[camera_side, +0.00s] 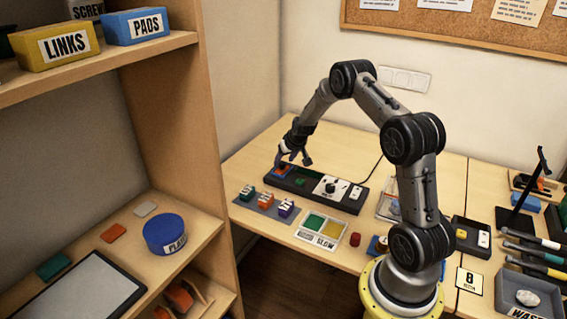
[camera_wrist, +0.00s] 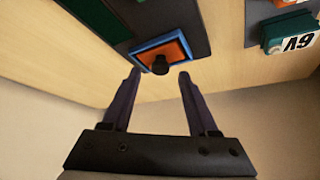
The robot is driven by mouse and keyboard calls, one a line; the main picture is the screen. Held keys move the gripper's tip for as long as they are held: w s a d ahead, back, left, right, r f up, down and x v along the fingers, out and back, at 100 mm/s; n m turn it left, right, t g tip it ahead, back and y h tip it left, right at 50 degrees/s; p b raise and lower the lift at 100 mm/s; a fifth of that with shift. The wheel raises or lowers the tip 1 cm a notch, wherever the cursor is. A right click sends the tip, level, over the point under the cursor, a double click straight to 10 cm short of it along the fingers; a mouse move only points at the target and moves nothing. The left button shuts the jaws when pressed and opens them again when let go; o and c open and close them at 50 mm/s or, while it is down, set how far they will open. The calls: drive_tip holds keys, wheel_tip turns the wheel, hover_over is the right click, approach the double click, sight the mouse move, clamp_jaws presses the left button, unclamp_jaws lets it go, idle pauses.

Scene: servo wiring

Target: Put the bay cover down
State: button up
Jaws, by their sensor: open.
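The bay cover, an orange plate with a black knob (camera_wrist: 174,50), lies within a blue frame (camera_wrist: 142,49) at the end of a dark board in the wrist view. In the side view the orange and blue patch (camera_side: 283,171) is at the left end of the long black board (camera_side: 314,190), partly hidden by my fingers. My gripper (camera_wrist: 158,74) is open, its two purple fingers apart on either side of the knob, with gaps showing. In the side view my gripper (camera_side: 293,160) is low over that end of the board. Whether the cover sits fully flat is hard to tell.
A grey mat (camera_side: 276,212) with green, orange and purple labelled blocks lies in front of the board. The tabletop behind the board is mostly clear. A shelf (camera_side: 190,240) stands at left.

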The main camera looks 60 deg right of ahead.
drive_tip(key=s+a+r+n+y, duration=0.15)
drive_tip(key=s+a+r, duration=0.35)
drive_tip(key=a+r, duration=0.6)
drive_tip(key=s+a+r+n, duration=0.2)
drive_tip(key=s+a+r, duration=0.2)
drive_tip(key=a+r, duration=0.7)
drive_tip(key=s+a+r+n+y, duration=0.1)
drive_tip(key=s+a, duration=0.5)
drive_tip(key=s, duration=0.5)
drive_tip(key=s+a+r+n+y, duration=0.1)
drive_tip(key=s+a+r+n, duration=0.1)
drive_tip(key=s+a, duration=0.5)
drive_tip(key=s, duration=0.4)
drive_tip(key=shift+a+r, duration=0.2)
drive_tip(key=shift+r, duration=0.05)
